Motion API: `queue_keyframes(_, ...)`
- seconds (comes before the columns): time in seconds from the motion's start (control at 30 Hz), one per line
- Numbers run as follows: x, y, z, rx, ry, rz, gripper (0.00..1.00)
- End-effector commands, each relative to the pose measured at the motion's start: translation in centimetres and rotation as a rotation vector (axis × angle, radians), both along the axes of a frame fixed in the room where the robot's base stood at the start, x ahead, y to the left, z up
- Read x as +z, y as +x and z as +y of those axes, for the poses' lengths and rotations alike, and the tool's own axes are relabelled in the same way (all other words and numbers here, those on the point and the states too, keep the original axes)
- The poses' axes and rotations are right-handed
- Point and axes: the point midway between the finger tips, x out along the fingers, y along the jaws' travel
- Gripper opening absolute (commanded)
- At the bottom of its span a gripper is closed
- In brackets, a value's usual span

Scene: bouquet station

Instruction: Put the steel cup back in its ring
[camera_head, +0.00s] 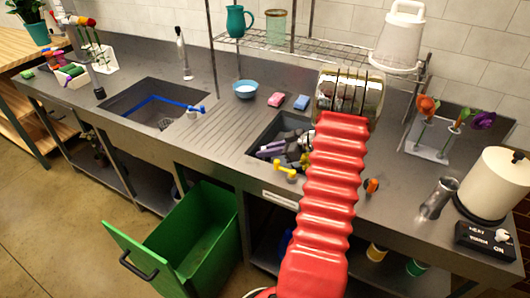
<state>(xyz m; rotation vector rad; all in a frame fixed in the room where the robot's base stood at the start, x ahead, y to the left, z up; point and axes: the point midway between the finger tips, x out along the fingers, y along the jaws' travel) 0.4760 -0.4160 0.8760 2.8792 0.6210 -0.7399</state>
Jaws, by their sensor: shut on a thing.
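A steel cup-like cylinder (438,198) stands on the right of the counter, left of the paper roll. Its dark opening faces up, and I cannot tell whether it is the task's cup. My red ribbed arm rises from the bottom and ends in view at a shiny metal drum with dark slits, above the back of the counter. I cannot make out a ring for the cup.
The right sink (263,138) holds purple and yellow things. The left sink (150,112) has a blue-handled tool. A blue bowl (246,89), pink sponge (276,99) and blue sponge (301,102) lie behind. A flower holder (427,145), paper roll (495,183) and black switch box (486,241) crowd the right.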

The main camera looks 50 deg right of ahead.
Motion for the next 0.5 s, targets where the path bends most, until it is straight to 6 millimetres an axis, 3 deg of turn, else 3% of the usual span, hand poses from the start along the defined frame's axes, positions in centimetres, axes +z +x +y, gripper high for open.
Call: queue_keyframes(0.5,-0.77,0.00,-0.02,0.000,-0.001,0.000,0.00)
